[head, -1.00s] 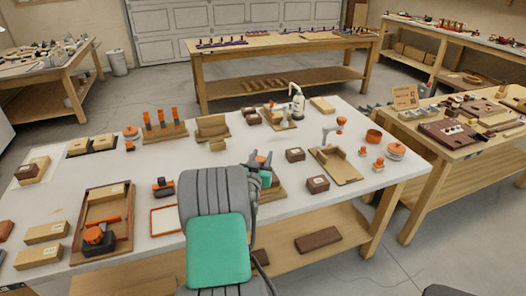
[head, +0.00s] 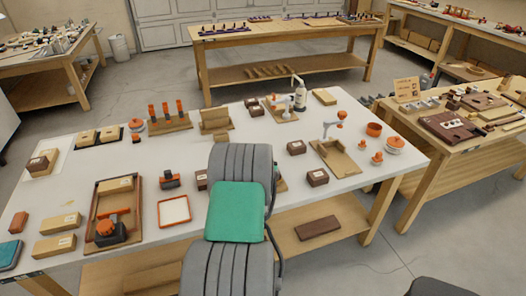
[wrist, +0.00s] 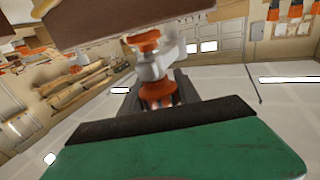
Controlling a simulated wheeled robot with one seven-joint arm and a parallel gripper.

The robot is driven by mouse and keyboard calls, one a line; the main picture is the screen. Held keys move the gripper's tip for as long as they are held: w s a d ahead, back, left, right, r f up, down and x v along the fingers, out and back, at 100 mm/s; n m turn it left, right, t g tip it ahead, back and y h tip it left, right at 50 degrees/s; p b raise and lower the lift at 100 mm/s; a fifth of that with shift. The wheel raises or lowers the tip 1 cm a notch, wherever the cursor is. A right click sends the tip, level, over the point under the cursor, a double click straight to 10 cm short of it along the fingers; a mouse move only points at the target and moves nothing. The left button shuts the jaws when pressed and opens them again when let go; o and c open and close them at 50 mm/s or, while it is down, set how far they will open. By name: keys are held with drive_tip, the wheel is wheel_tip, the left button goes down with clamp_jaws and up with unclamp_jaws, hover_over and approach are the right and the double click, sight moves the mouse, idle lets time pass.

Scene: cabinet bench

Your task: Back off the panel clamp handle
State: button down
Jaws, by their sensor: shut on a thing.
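In the wrist view, the orange panel clamp handle (wrist: 160,95) sits between the dark fingers of my gripper (wrist: 157,100), which is shut on it. A silvery clamp body (wrist: 150,66) and an orange collar (wrist: 144,41) continue beyond the handle, close to a brown panel (wrist: 135,22) across the top. The green pad and dark bar of my gripper cover the lower part of this view. In the head view, my arm hides the gripper and the held handle; only a brown edge of a fixture (head: 282,185) shows beside it.
The white bench (head: 345,190) holds several small fixtures and blocks. Right of my arm stand a dark brown block (head: 317,177) and a wooden fixture (head: 340,160).

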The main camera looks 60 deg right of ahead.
drive_tip(key=shift+w+r, duration=0.1)
drive_tip(key=c, duration=0.9)
unclamp_jaws()
drive_tip(key=b+v, duration=0.1)
drive_tip(key=v, duration=0.6)
drive_tip(key=shift+a, duration=0.35)
